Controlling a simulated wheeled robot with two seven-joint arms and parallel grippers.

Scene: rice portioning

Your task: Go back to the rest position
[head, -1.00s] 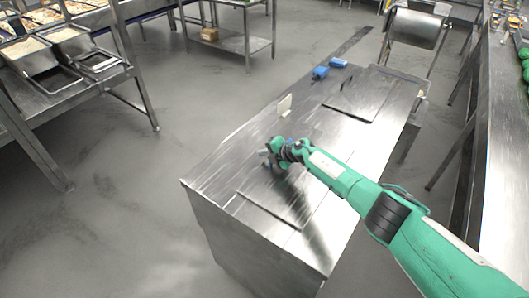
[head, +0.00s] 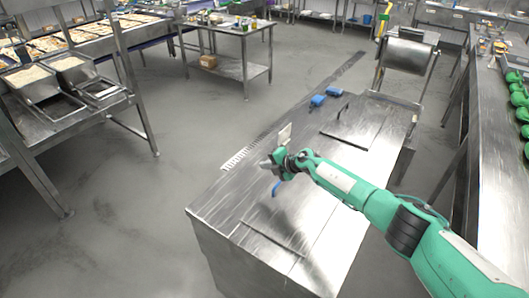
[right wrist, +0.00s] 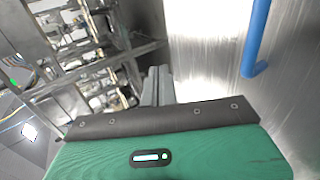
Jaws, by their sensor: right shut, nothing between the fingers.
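My right arm comes in from the right in the head view. Its gripper (head: 268,165) is over the near half of the steel counter (head: 215,205), close to a small upright pale plate (head: 285,134). The gripper is shut and empty; its fingers also show in the right wrist view (right wrist: 158,86). A blue handle (head: 276,188) shows on the counter just below the gripper, and a blue bar also shows at the upper right of the right wrist view (right wrist: 257,38). My left gripper is not in view.
Two blue objects (head: 318,100) lie at the counter's far left edge. A steel rack with rice pans (head: 32,82) stands at the left. A side table (head: 230,68) is at the back. A long counter (head: 497,190) with green items runs along the right. Open floor lies left of the counter.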

